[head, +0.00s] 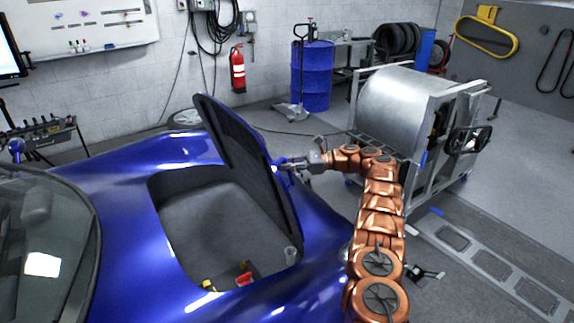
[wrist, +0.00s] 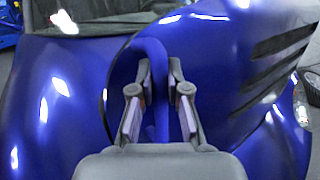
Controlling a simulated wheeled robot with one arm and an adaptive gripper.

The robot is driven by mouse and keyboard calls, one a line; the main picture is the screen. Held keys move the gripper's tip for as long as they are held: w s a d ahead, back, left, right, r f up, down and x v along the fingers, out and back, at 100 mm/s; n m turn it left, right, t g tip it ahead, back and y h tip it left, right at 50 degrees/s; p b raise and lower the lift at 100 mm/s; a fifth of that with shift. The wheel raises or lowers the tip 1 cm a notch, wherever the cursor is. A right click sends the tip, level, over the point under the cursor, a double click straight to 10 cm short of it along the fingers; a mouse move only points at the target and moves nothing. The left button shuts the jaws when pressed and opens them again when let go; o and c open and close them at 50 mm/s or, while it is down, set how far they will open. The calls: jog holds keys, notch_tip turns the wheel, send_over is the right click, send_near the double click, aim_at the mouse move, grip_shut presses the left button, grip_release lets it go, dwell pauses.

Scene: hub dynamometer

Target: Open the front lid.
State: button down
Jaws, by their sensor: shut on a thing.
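The front lid (head: 236,140) of the blue car stands raised and steeply tilted, with its dark inner side facing left. My gripper (head: 283,163) is at the lid's right edge, on its outer side. The front compartment (head: 190,215) is uncovered below the lid. Part of its right side is hidden behind the lid.
Small red (head: 244,279) and yellow (head: 208,286) items and a grey cup (head: 291,256) are in the compartment. A metal roller machine (head: 395,100) stands right of my arm.

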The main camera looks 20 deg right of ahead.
jog(key=shift+f, duration=0.1)
jog(key=c, duration=1.4)
grip_release()
jog(key=shift+a, duration=0.15)
